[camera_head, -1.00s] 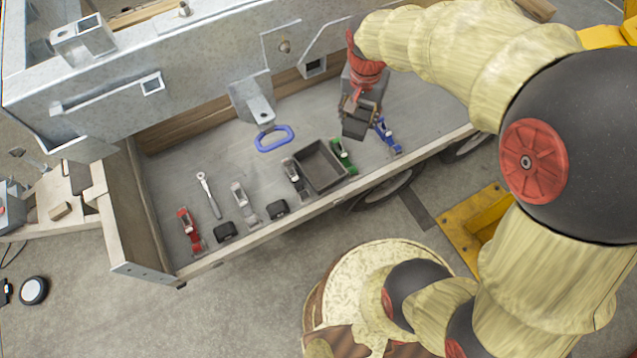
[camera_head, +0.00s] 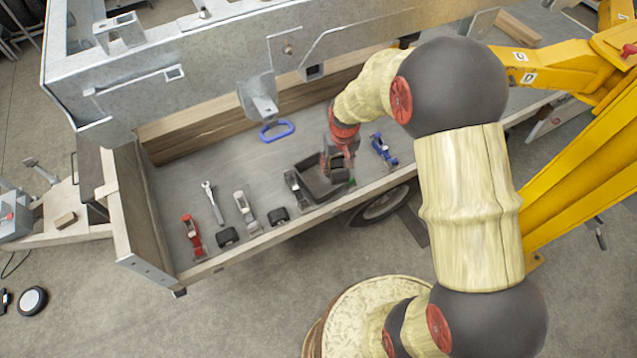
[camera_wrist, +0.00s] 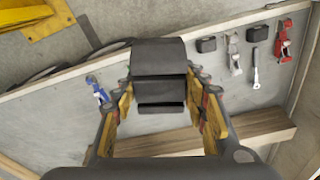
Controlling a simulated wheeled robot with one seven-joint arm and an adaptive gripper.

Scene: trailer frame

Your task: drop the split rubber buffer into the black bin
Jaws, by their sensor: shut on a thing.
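The black bin (camera_head: 311,184) is an open dark box on the trailer bed near its front board. My gripper (camera_head: 337,167) is over the right part of the bin in the head view and covers some of it. In the wrist view my gripper (camera_wrist: 160,95) is shut on a dark block, the rubber buffer (camera_wrist: 160,54), which sits between the two fingers. I cannot make out its split. The buffer hides the middle of the wrist view, and I cannot see the bin there. How high the buffer is above the bin is hard to tell.
A green tool is mostly hidden. A blue ring (camera_head: 277,131) is behind.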

